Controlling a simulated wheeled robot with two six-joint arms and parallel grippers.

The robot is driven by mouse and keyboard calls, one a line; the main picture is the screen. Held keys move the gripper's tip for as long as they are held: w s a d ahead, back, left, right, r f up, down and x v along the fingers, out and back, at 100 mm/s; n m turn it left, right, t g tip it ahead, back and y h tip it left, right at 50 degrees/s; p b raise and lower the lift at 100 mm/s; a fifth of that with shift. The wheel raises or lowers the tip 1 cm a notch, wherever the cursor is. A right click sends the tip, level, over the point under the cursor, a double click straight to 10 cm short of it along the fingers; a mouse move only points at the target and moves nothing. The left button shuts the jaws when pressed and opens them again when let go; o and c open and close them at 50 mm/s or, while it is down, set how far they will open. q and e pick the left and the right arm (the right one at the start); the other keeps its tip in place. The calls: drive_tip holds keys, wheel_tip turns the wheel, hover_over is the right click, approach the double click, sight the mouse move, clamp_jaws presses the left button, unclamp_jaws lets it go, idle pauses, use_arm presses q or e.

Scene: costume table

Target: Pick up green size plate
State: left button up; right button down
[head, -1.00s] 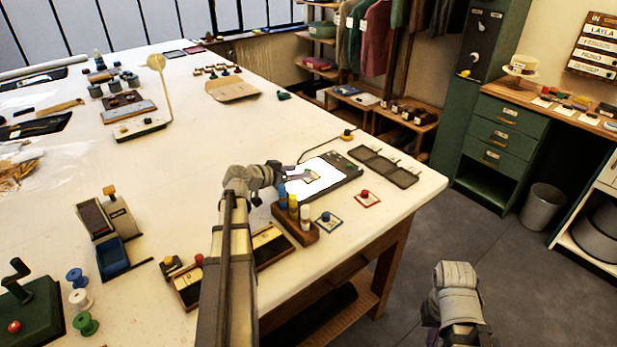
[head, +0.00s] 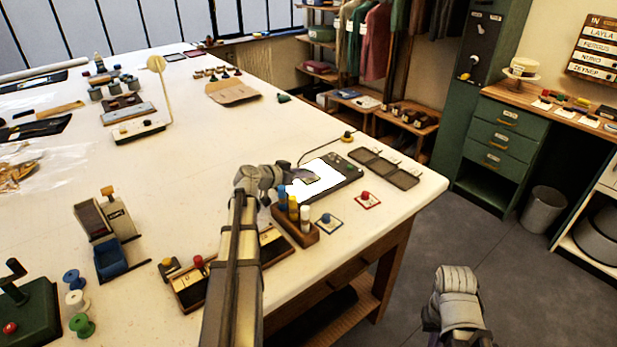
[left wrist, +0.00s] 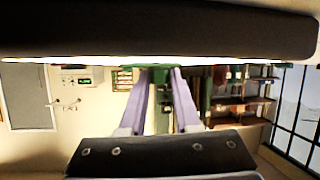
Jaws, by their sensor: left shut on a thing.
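My left gripper (head: 298,178) reaches over the bright white pad (head: 325,172) near the table's right edge. Its purple fingers are shut on a small plate (head: 313,180) at the pad's left side, which I take to be the green size plate. It is small and partly hidden in the head view. In the left wrist view the purple fingers (left wrist: 162,72) converge on something green, hard to separate from the green cabinet behind. My right gripper (head: 433,322) hangs low beside the table; its fingertips cannot be made out.
A wooden block with colored bottles (head: 296,222) stands close beside my left arm. A blue-edged card (head: 329,223) and a red-edged card (head: 368,201) lie right of it. A dark sectioned tray (head: 385,167) lies behind the pad. The table's middle is clear.

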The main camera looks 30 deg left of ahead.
use_arm(q)
clamp_jaws()
wheel_tip(320, 180, up, 10)
drive_tip(key=p, duration=1)
